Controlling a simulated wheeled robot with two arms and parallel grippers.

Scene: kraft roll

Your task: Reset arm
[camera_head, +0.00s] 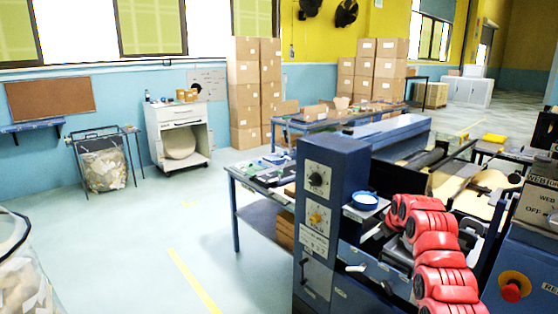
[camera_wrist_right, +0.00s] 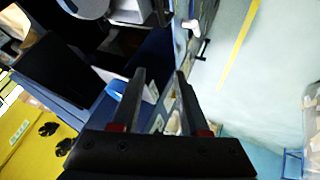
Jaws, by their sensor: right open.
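My right gripper (camera_wrist_right: 160,76) shows in the right wrist view. Its two dark fingers are apart, with red parts at their bases, and no held object is visible between them. Blue machine or bench surfaces lie beyond the fingertips, and I cannot tell how far away. Neither gripper can be made out in the head view. My left gripper is not in view. The blue machine cabinet (camera_head: 327,210) with dials stands in front, right of centre. Tan paper (camera_head: 482,188) shows on the machine behind it.
A blue roll of tape (camera_head: 365,200) sits by the cabinet. A red stop button (camera_head: 513,288) is at the lower right. A blue workbench (camera_head: 262,205) stands left of the cabinet. A clear bag-lined bin (camera_head: 12,270) is at the left edge. The floor between is clear.

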